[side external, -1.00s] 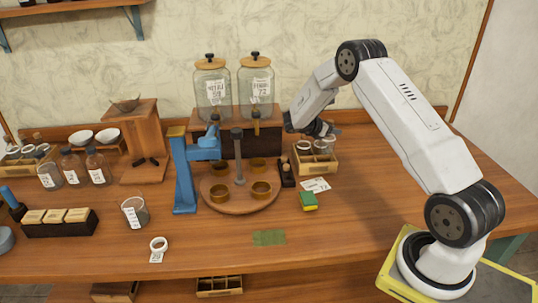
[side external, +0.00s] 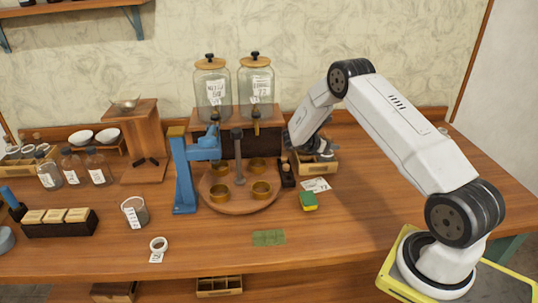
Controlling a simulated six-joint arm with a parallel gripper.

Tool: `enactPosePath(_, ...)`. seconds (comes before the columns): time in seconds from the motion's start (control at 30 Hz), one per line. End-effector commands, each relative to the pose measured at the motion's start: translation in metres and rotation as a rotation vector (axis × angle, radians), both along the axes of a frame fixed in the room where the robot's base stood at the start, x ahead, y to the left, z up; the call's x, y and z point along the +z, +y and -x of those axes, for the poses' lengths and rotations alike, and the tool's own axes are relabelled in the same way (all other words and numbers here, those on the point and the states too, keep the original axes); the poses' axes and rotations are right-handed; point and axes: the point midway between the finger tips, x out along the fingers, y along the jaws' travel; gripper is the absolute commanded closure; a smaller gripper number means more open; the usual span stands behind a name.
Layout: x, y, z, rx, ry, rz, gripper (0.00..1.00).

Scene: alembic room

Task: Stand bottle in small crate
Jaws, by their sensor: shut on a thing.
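A small wooden crate (side external: 322,169) with a label on its front stands at the back of the table, right of the round stand. My gripper (side external: 326,152) is low over this crate and hides most of its inside. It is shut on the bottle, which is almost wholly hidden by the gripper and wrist. I cannot tell whether the bottle touches the crate floor or how upright it is.
Left of the crate are a dark block with a wooden knob (side external: 287,174), a round stand with brass cups (side external: 240,202) and a blue lever press (side external: 182,172). A green-yellow sponge (side external: 308,201) and paper slip (side external: 315,185) lie in front. The front right table is clear.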

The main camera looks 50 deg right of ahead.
Motion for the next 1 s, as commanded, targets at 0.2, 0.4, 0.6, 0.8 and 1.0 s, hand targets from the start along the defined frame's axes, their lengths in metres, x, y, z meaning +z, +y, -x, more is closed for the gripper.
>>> enactPosePath(0.2, -0.0026, -0.0001, -0.0002, 0.000, 0.000, 0.001, 1.00)
enactPosePath(0.4, -0.0034, 0.0000, 0.0000, 0.000, 0.000, 0.001, 1.00)
enactPosePath(0.6, -0.0056, 0.0000, 0.0001, 0.000, -0.001, 0.000, 0.42)
enactPosePath(0.8, -0.0056, 0.0000, 0.0002, 0.000, -0.001, 0.000, 0.29)
enactPosePath(1.0, -0.0050, 0.0001, 0.0002, 0.000, -0.001, 0.000, 0.29)
